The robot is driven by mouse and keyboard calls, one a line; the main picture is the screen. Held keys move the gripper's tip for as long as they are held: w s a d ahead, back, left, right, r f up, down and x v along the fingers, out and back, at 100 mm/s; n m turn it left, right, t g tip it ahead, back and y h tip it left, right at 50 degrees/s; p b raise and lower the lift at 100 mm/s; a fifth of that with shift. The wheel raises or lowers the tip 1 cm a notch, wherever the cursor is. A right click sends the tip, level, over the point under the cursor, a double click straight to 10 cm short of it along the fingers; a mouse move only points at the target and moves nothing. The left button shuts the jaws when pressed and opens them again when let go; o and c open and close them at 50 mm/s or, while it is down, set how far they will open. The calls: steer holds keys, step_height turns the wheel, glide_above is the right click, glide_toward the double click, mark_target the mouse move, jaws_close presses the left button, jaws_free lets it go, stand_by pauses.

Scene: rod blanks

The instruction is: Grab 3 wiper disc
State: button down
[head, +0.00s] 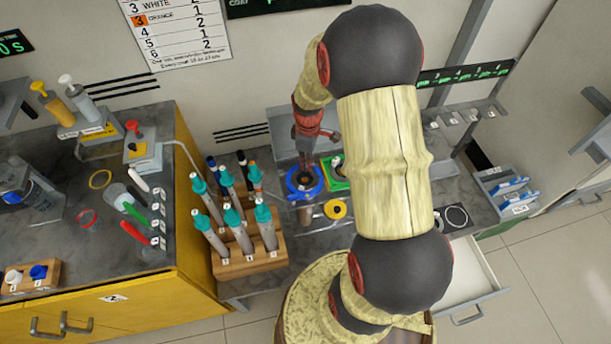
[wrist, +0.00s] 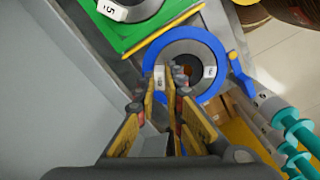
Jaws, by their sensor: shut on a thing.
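A grey ring-shaped disc (wrist: 204,52), which I take to be the wiper disc, sits inside a round blue holder (wrist: 222,46). Its small white label (wrist: 210,72) is too blurred to read. The blue holder (head: 291,187) also shows in the head view, below my gripper (head: 306,163). In the wrist view my gripper (wrist: 172,88) is shut at the near edge of the disc, with the fingertips over its rim. The fingers hide part of the disc, and the exact contact is hard to see.
A green square holder (wrist: 128,42) with another disc, labelled 5, stands beside the blue one. A wooden rack (head: 250,262) of several teal-capped tubes stands close on the left. A yellow ring (head: 335,209) lies in front. An open drawer (head: 470,280) juts out at right.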

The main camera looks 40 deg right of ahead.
mark_target(316, 178)
steer(key=shift+r, duration=0.15)
steer(key=shift+r, duration=0.25)
steer(key=r+p, duration=0.1)
steer(key=r, duration=0.2)
steer(key=shift+s+r+p, duration=0.1)
steer(key=shift+s+p, duration=0.1)
steer(key=shift+p, duration=0.1)
steer(key=s+r+p, duration=0.2)
steer(key=s+r, duration=0.2)
steer(key=s, duration=0.2)
steer(key=s+a+r+p, duration=0.1)
steer(key=s+r+p, duration=0.2)
steer(key=s+r, duration=0.2)
steer(key=shift+s, duration=1.15)
